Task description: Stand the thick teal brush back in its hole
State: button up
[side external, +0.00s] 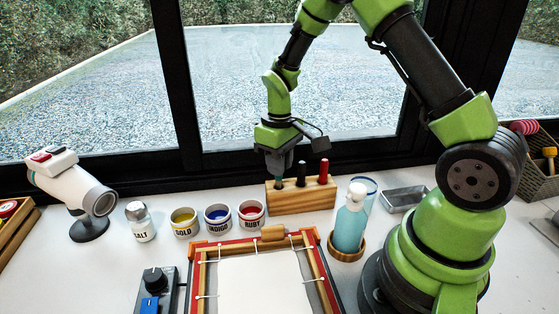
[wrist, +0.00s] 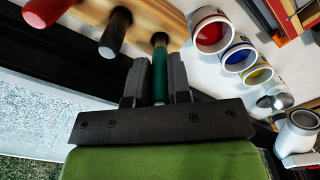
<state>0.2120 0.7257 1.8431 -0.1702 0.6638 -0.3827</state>
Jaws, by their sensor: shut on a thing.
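The thick teal brush (wrist: 160,72) is between the two dark fingers of my gripper (wrist: 158,80) in the wrist view. My gripper is shut on its handle. In the side view my gripper (side external: 278,165) points down over the left end of the wooden brush block (side external: 300,200), with a little of the teal brush (side external: 280,183) showing below it. The brush looks roughly upright and its lower end meets the block's top at the left. How deep it sits in the hole is hidden.
A black-handled brush (side external: 302,172) and a red-handled brush (side external: 324,170) stand in the same block. Jars of ruby (side external: 252,215), indigo (side external: 218,219) and gold (side external: 184,222) are left of it. A teal bottle (side external: 350,222) stands right. A silk frame (side external: 205,285) lies in front.

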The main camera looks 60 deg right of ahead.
jog(key=shift+f, duration=0.2)
jog(key=shift+f, duration=1)
jog(key=shift+f, duration=0.25)
dwell(0.3)
jog(key=o, duration=0.8)
jog(key=shift+o, duration=0.2)
jog(key=shift+r, duration=0.1)
notch_tip(320, 180, up, 8)
jog(key=shift+r, duration=0.85)
